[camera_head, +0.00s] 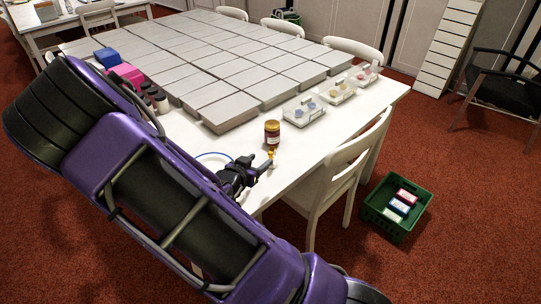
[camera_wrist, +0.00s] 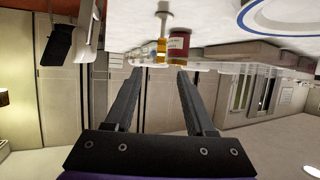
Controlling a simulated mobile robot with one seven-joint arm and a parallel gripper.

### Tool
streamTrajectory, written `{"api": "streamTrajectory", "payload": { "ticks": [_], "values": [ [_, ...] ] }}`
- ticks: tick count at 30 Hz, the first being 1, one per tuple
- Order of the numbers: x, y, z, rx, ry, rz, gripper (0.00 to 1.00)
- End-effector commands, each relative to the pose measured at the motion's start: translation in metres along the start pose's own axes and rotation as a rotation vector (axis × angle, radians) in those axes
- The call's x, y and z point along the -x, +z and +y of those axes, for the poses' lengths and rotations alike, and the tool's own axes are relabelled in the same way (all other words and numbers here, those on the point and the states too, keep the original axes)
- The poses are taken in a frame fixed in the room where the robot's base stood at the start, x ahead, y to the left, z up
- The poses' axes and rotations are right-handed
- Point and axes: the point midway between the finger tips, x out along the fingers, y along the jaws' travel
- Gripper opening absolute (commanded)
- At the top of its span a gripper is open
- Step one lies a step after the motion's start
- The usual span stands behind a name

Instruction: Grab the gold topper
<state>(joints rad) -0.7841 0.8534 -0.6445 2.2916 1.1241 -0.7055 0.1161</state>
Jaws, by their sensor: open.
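The gold topper (camera_head: 271,154) is a small gold piece upright on a white base near the front edge of the white table. In the wrist view, which is upside down, the gold topper (camera_wrist: 161,51) shows beyond the fingertips, roughly between them. My gripper (camera_head: 262,168) is at the table's front edge, close to the topper and pointing towards it. In the wrist view my gripper (camera_wrist: 160,72) has its two fingers apart with nothing between them. I cannot tell the exact gap from fingertips to topper.
An amber jar (camera_head: 272,133) with a label stands just behind the topper; it also shows in the wrist view (camera_wrist: 179,44). Clear trays (camera_head: 304,110) and grey slabs (camera_head: 217,112) fill the table beyond. A white chair (camera_head: 340,175) stands at the right, near a green crate (camera_head: 378,223).

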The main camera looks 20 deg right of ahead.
Motion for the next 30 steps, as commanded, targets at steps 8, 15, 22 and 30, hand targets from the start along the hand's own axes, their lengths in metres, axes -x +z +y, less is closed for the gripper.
{"api": "streamTrajectory", "payload": {
  "ticks": [8,15,22,30],
  "values": [
    [-0.064,0.001,0.001,-0.001,0.003,0.002,0.55],
    [-0.093,0.0,0.0,-0.002,0.001,0.001,0.55],
    [-0.114,0.004,0.0,0.0,0.002,0.001,0.55],
    [-0.146,0.005,-0.001,-0.001,0.001,0.001,0.55]
  ]
}}
